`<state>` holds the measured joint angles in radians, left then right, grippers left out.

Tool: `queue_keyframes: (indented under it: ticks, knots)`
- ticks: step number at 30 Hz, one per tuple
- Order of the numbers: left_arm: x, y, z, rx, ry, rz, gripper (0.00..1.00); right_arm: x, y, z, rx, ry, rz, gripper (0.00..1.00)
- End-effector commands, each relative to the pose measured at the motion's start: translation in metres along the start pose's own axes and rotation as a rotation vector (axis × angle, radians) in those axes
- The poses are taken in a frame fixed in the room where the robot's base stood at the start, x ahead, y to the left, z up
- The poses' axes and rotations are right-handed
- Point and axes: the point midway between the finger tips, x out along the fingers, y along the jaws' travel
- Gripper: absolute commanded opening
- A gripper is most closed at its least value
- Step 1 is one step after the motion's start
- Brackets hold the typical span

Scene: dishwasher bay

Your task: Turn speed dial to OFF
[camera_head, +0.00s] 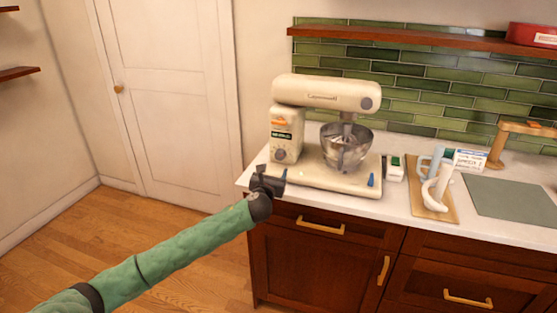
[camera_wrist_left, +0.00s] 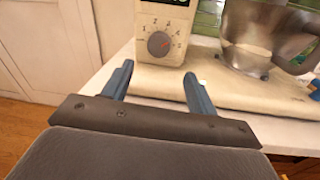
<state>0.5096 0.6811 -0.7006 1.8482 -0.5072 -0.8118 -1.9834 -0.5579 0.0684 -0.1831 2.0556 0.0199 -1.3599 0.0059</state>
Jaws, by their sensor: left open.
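A cream stand mixer (camera_head: 325,95) stands on the white counter at its left end, with a metal bowl (camera_head: 345,148) under its head. Its speed dial (camera_head: 281,155) is on the lower part of the column. In the left wrist view the dial (camera_wrist_left: 159,44) is a grey round knob with a red mark, ringed by numbers; its exact setting is too small to read. My left gripper (camera_head: 275,180) is in front of the mixer's base at the counter's edge. In the left wrist view its two blue fingers (camera_wrist_left: 158,84) are apart and empty, short of the dial. My right gripper does not show.
Right of the mixer are a small green and white box (camera_head: 396,168), a wooden board (camera_head: 436,207) with a white object on it, a light blue mug (camera_head: 432,160) and a grey-green mat (camera_head: 510,197). A wooden shelf (camera_head: 400,37) hangs above. Open floor lies left of the counter.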

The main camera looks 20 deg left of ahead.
Motion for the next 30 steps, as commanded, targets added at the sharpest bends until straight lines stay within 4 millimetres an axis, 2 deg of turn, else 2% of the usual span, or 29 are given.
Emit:
queue_keyframes:
  ticks: [7,21,30]
  knots:
    - [0.016,0.003,0.006,0.044,-0.012,-0.002,0.58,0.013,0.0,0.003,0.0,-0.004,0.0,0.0]
    - [0.074,0.003,0.007,0.041,-0.012,-0.001,0.58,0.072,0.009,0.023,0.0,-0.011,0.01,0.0]
    - [0.083,0.003,0.006,0.041,-0.012,-0.003,0.58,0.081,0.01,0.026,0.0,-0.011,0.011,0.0]
